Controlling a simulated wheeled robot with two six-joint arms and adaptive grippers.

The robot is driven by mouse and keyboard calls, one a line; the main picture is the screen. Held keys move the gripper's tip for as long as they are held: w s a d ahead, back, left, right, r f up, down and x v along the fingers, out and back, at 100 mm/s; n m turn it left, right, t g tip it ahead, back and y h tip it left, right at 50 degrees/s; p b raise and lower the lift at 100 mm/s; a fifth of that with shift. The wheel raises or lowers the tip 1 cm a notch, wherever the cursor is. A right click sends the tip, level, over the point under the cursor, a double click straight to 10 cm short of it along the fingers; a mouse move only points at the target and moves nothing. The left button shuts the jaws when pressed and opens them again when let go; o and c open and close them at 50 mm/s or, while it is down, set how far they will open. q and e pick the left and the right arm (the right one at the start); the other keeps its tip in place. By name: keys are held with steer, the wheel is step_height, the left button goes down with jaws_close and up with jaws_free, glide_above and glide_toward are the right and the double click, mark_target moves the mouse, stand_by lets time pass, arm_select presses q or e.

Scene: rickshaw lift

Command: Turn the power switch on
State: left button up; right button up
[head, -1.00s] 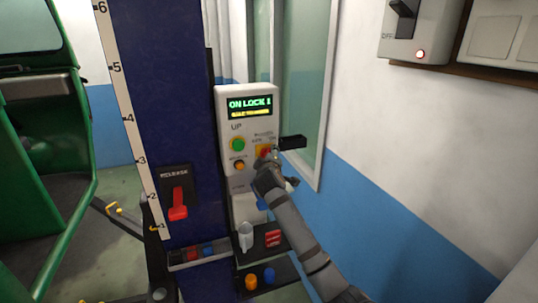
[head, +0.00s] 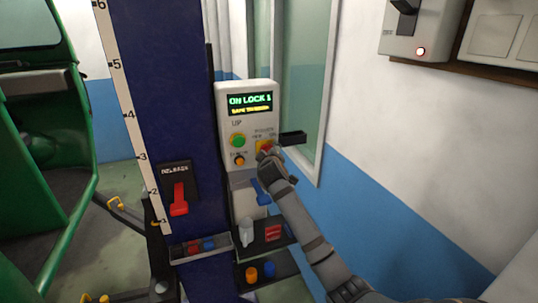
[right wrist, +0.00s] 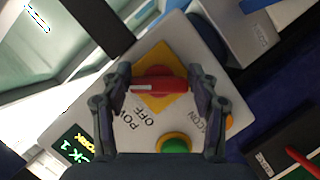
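The white control box (head: 228,98) has a lit display (head: 250,103) reading "ON LOCK 1". Its red rotary power switch (head: 266,148) sits on a yellow plate, partly hidden by my right gripper (head: 267,155). In the right wrist view my right gripper (right wrist: 160,85) has one finger at each end of the red switch handle (right wrist: 165,87) and appears shut on it. The handle's white mark points left, away from the OFF label. The ON label is hidden in that view. My left gripper is not in view.
A green button (head: 238,140) and an orange button (head: 239,160) are close to the switch. A black bar (head: 292,138) sticks out at the box's right. A red release lever (head: 179,198) is on the blue post, with trays (head: 262,283) below. A green vehicle (head: 80,170) stands left.

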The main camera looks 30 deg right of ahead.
steer(key=o, duration=0.3)
steer(key=v, duration=1.2)
